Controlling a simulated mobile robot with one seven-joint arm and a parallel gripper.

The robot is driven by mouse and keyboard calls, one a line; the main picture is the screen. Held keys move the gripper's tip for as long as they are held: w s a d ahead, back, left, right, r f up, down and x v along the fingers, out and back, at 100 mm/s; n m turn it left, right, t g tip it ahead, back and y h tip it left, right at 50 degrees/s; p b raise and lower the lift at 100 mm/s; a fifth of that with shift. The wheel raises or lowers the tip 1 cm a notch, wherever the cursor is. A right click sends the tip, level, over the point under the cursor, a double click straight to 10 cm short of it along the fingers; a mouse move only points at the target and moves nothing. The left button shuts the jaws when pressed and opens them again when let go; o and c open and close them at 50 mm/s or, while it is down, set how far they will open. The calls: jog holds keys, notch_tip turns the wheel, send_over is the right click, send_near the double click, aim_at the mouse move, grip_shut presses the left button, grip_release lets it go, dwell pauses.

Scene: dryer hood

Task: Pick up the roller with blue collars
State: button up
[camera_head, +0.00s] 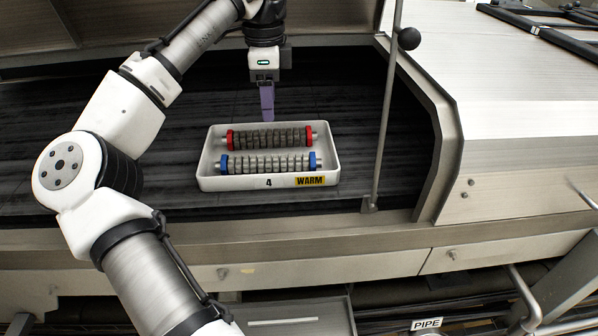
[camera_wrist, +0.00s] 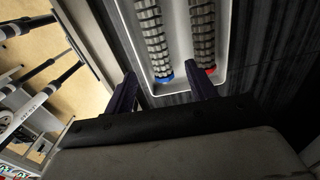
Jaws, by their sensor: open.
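The roller with blue collars (camera_head: 268,163) lies in a white tray (camera_head: 211,181), along its near side. A second roller with red collars (camera_head: 268,137) lies behind it in the same tray. My gripper (camera_head: 267,112) points down above the tray's back edge, with purple fingers. In the wrist view my gripper (camera_wrist: 160,92) is open and empty, its two fingers apart. Past the fingers, the blue-collared roller (camera_wrist: 152,35) shows on the left and the red-collared roller (camera_wrist: 202,35) on the right. Their far ends are cut off by the top of that view.
The tray stands on a dark belt (camera_head: 110,175) under a metal hood. Its front bears a "4" and a yellow "WARM" label (camera_head: 310,181). A thin upright rod with a black ball (camera_head: 409,39) stands right of the tray. The metal front ledge (camera_head: 300,226) runs below.

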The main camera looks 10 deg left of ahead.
aim_at(268, 156)
jog(key=f, duration=0.5)
jog(key=s+f, duration=0.1)
jog(key=f, duration=0.2)
jog(key=shift+a+f, duration=0.1)
jog(key=shift+f, duration=0.15)
jog(key=shift+a+f+p, duration=0.15)
jog(key=shift+f+p, duration=0.15)
jog(key=shift+f, duration=1.05)
jog(key=shift+a+f+p, duration=0.1)
jog(key=shift+f+p, duration=0.15)
jog(key=shift+f, duration=1.05)
jog(key=c, duration=1)
jog(key=shift+o, duration=0.2)
jog(key=shift+r, duration=0.1)
